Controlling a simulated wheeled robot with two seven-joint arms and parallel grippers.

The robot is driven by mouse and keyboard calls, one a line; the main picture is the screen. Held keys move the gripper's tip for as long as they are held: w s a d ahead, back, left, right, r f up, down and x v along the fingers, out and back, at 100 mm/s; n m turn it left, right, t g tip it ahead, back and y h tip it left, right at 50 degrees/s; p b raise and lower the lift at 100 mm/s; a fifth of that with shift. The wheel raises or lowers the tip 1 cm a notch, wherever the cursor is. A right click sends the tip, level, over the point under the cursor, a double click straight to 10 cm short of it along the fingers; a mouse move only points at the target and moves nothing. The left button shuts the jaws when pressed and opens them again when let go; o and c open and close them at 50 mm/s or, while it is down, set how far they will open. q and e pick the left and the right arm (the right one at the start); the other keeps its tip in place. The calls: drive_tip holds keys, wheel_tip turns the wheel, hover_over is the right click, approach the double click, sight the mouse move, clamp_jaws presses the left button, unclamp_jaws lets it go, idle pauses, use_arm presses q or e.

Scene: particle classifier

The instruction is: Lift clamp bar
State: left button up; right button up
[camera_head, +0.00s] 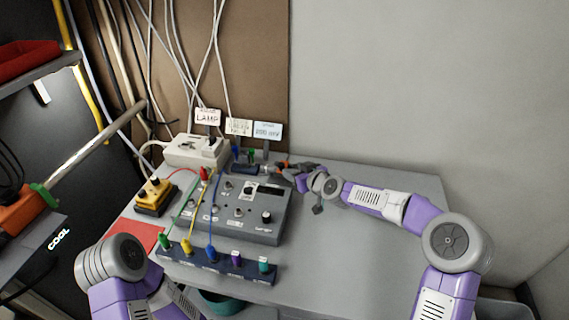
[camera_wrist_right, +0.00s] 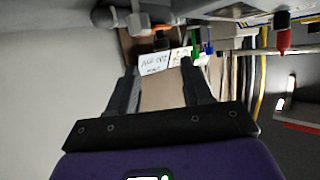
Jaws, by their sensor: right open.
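I cannot tell for certain which part is the clamp bar. A grey control box (camera_head: 235,208) with knobs, jacks and a small display stands on the bench, with a small dark block (camera_head: 245,169) behind it. My right gripper (camera_head: 287,170) is at the back right corner of the box, beside a small orange part. In the right wrist view, my right gripper (camera_wrist_right: 160,68) has its fingers apart with nothing between them. A grey fitting (camera_wrist_right: 140,20) shows beyond the fingers there. My left arm shows at the lower left, but its gripper is out of view.
A dark strip of coloured plugs (camera_head: 218,264) lies in front of the box. A white power strip (camera_head: 196,150) and yellow-topped box (camera_head: 154,194) stand left. Label cards (camera_head: 267,130) stand behind. Cables cross the box's left side. The grey bench (camera_head: 350,250) is clear at right.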

sight(283, 165)
drive_tip(key=shift+b+x, duration=0.35)
drive_tip(key=shift+x, duration=2.8)
drive_tip(key=shift+s+f, duration=0.1)
clamp_jaws()
